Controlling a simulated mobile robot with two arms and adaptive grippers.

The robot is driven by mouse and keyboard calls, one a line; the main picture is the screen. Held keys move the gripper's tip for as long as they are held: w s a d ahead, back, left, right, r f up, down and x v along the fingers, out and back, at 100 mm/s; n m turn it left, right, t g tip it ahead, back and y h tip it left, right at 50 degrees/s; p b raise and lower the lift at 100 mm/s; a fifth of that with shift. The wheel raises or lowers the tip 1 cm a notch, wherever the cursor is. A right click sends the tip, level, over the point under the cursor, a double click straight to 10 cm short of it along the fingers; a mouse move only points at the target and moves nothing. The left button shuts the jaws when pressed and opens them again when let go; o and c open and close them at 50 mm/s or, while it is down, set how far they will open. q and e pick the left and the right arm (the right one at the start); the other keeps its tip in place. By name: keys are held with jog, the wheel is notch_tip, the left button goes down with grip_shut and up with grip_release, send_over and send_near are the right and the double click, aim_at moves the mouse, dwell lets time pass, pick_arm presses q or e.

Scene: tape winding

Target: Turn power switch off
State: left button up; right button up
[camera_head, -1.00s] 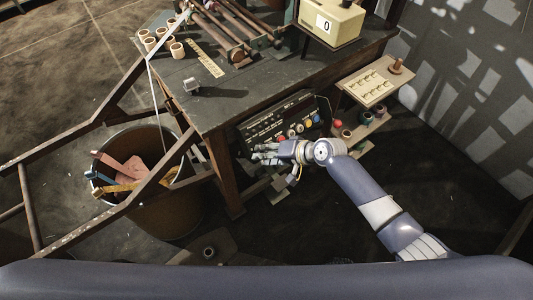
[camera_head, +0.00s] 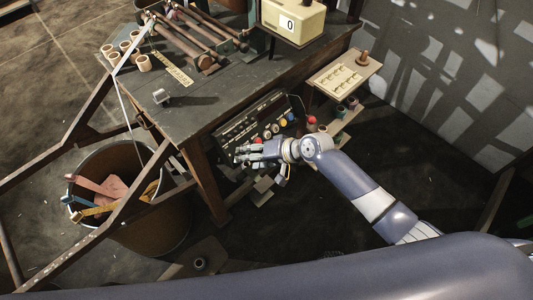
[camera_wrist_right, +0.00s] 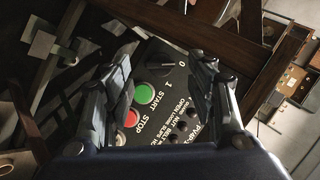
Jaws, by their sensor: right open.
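A dark control panel (camera_head: 236,130) with coloured buttons is mounted under the workbench. In the right wrist view, the panel (camera_wrist_right: 172,96) has a green START button (camera_wrist_right: 144,94), a red STOP button (camera_wrist_right: 131,118) and a black switch (camera_wrist_right: 158,56) beside the marks 0 and 1. The switch's exact setting is hard to read. My right gripper (camera_head: 240,153) is in front of the panel's lower left part. In its wrist view, the right gripper (camera_wrist_right: 160,88) is open and empty, its fingers on either side of the buttons. I cannot tell whether they touch the panel. My left gripper is out of view.
The workbench (camera_head: 205,105) and its front leg (camera_head: 207,187) stand close to the gripper. A bin (camera_head: 163,232) with tools is at the left. A side shelf (camera_head: 343,78) with spools stands right of the panel.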

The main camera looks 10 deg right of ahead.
jog(key=v, duration=0.9)
jog(key=d+f+m+h, duration=0.15)
jog(key=d+f, duration=0.25)
jog(key=f, duration=0.4)
jog(key=d+f+h, duration=0.2)
jog(key=d+f, duration=0.2)
jog(key=f, duration=0.4)
jog(key=s+d+f+n+h, duration=0.1)
jog(key=s+d+f, duration=0.2)
jog(key=s+f, duration=0.3)
jog(key=s+d+f+h, duration=0.25)
jog(key=s+f, duration=0.25)
jog(key=f, duration=0.4)
jog(key=s+f+n+g, duration=0.1)
jog(key=s+f, duration=0.3)
jog(key=s, duration=0.6)
jog(key=s+d+f+n+g+h, duration=0.1)
jog(key=s+f, duration=0.3)
jog(key=s, duration=0.6)
jog(key=s+f+n+g, duration=0.1)
jog(key=s+f, duration=0.4)
jog(key=s, duration=0.5)
jog(key=shift+s+d+n+g+h, duration=0.2)
jog(key=shift+d+n+g+h, duration=0.15)
jog(key=shift+n, duration=0.5)
